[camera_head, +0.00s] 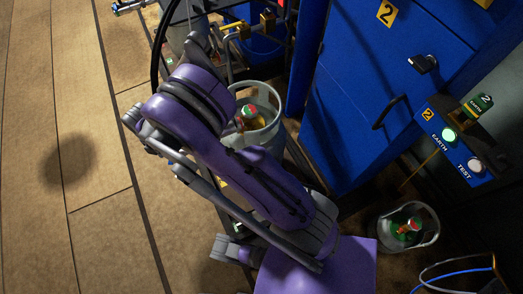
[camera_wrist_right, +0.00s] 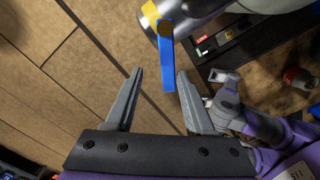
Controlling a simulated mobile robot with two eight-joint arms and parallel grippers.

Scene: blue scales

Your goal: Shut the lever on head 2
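In the right wrist view a long blue lever (camera_wrist_right: 167,62) hangs from a brown round pivot beside a yellow part, on a grey cylindrical body (camera_wrist_right: 188,14). I cannot read a number on it. My right gripper (camera_wrist_right: 160,72) is open; the lever lies between its fingertips in this view, nearer the right finger. Contact cannot be told. In the head view my purple arm hides much of the middle and the blue lever is not clear. Another gripper of mine, the left (camera_wrist_right: 216,90), shows at the right of the wrist view with its fingers apart.
A blue cabinet (camera_head: 340,130) marked 2 has a black handle. An EARTH/TEST panel (camera_head: 455,145) is at right. Buckets stand behind my arm (camera_head: 262,128) and at lower right (camera_head: 432,238). Pipes with brass fittings (camera_head: 243,31) are at the top. Bare floor (camera_head: 85,215) is left.

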